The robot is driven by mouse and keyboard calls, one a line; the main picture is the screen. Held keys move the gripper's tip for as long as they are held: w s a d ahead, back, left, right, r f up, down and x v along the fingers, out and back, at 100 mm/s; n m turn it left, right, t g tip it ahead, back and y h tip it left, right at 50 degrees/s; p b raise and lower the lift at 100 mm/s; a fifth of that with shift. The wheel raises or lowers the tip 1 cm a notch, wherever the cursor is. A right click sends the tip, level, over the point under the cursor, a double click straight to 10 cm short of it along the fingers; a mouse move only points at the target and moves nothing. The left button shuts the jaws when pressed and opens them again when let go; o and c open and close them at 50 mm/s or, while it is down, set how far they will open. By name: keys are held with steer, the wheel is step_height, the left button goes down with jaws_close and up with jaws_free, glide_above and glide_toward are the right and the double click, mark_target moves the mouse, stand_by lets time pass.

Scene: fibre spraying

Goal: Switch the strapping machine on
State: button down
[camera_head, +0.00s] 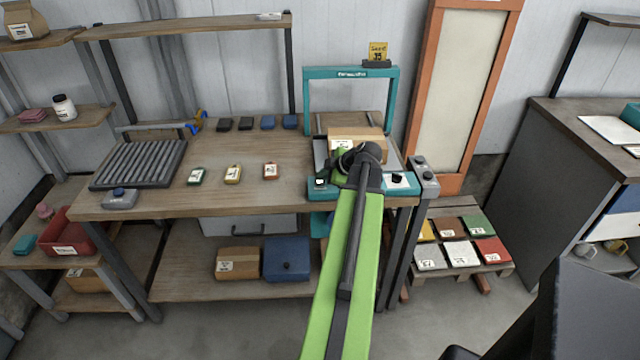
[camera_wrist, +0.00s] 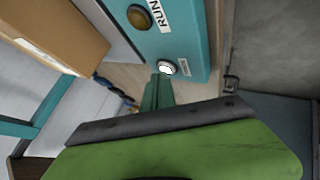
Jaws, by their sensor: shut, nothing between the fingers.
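The strapping machine (camera_head: 308,100) is a teal arch at the back of the workbench, with a teal front panel (camera_head: 401,186). A cardboard box (camera_head: 365,137) sits inside it; the box also shows in the wrist view (camera_wrist: 55,35). In the wrist view the teal panel (camera_wrist: 190,40) carries an amber-brown round control (camera_wrist: 139,17) beside a RUN label and a white round button (camera_wrist: 167,67) with a small label. My gripper (camera_wrist: 158,80) is shut and empty, its tips just at the white button; I cannot tell whether they touch. My arm hides part of the panel in the head view.
A grey post with a control box (camera_head: 424,175) stands right of the machine. Small labelled items (camera_head: 233,174) and a roller rack (camera_head: 140,165) are on the workbench. A pallet with coloured packs (camera_head: 458,240) lies on the floor at right.

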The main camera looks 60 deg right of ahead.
mark_target(322, 182)
stand_by(0.3)
steer(key=shift+r+p, duration=0.4)
steer(key=shift+p, duration=0.1)
step_height(322, 182, up, 6)
steer(key=p, duration=0.6)
